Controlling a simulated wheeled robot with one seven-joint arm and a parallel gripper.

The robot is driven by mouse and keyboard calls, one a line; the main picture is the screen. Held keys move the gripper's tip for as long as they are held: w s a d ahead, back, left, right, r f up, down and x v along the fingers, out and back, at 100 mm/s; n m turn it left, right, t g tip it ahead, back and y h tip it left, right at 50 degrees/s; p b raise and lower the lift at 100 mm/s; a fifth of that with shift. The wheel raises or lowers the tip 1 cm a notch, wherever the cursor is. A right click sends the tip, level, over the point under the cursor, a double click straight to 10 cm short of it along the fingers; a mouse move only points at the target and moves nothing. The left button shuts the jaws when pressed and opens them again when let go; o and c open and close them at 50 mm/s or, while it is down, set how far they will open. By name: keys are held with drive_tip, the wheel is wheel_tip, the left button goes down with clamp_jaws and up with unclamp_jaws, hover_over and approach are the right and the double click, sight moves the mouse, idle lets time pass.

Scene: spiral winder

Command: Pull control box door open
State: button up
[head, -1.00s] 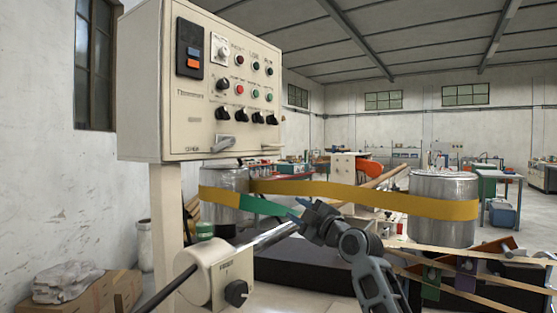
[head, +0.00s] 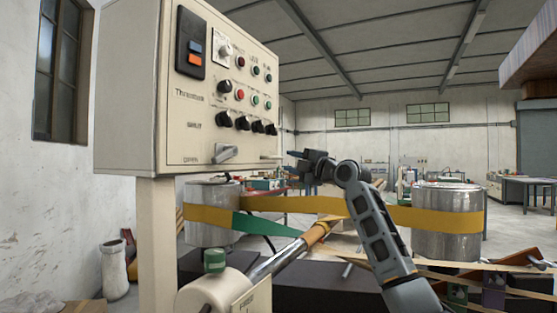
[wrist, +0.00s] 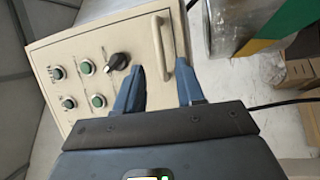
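The cream control box (head: 125,95) stands on a post at the left in the head view. Its front door (head: 215,100) carries a display, buttons, black knobs and a grey lever (head: 226,152), and it looks shut. A pale bar handle (head: 269,157) is at the door's lower right; in the wrist view the handle (wrist: 158,42) stands near the door's edge. My gripper (head: 288,154) is just right of the door at handle height. In the wrist view my gripper (wrist: 163,84) is open, its fingers spread either side of the handle's line. I cannot tell whether they touch it.
A shaft with a cream housing (head: 225,292) lies in front of the box.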

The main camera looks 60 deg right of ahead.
drive_tip(key=shift+p+x, duration=0.45)
drive_tip(key=shift+x, duration=2.2)
drive_tip(key=shift+c, duration=0.4)
clamp_jaws()
